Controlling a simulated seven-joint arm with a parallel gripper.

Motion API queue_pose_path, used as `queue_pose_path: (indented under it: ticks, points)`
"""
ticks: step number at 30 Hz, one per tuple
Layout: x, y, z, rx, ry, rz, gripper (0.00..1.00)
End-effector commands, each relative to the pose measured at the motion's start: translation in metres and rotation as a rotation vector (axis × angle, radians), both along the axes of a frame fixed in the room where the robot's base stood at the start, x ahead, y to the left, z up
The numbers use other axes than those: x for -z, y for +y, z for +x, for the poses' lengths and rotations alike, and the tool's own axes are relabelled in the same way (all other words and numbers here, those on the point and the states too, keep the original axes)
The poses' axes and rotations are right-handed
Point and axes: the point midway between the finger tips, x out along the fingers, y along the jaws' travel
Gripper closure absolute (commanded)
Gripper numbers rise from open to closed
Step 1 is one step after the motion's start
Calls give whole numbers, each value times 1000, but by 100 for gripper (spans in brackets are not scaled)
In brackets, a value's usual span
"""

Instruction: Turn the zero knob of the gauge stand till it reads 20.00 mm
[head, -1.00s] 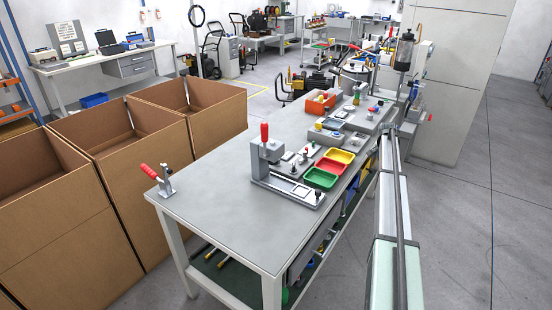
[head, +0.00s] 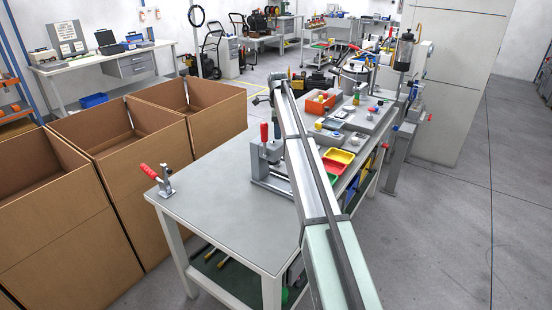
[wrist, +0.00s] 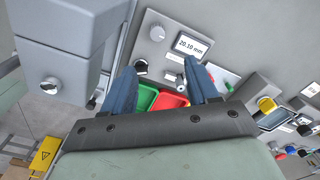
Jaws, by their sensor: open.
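In the wrist view a light grey panel of the gauge stand (wrist: 172,18) carries a display (wrist: 189,44) that appears to read 20.10 mm. A round silver knob (wrist: 157,33) sits on the panel beside the display, and another knob (wrist: 141,66) sits below it. I cannot tell for sure which is the zero knob. My gripper (wrist: 163,76) is open and empty, its two blue fingers spread, their tips below the silver knob in the picture and apart from it. In the head view my arm hides the gauge stand and the gripper cannot be made out.
A grey block (wrist: 70,50) with a round knob is close by at the left of the wrist view. Green (wrist: 146,97) and red (wrist: 172,100) trays show between the fingers. The bench front (head: 225,225) is clear, apart from a red-handled clamp (head: 166,182) at its left edge.

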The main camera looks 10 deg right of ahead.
Motion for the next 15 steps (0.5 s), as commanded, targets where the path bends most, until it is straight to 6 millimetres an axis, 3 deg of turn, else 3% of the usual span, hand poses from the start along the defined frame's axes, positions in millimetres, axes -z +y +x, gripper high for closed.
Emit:
queue_pose_path:
  ticks: [5, 15]
  points:
    - [5, 9, -3, 11, 8, 4, 41]
    - [59, 8, -3, 9, 8, 4, 41]
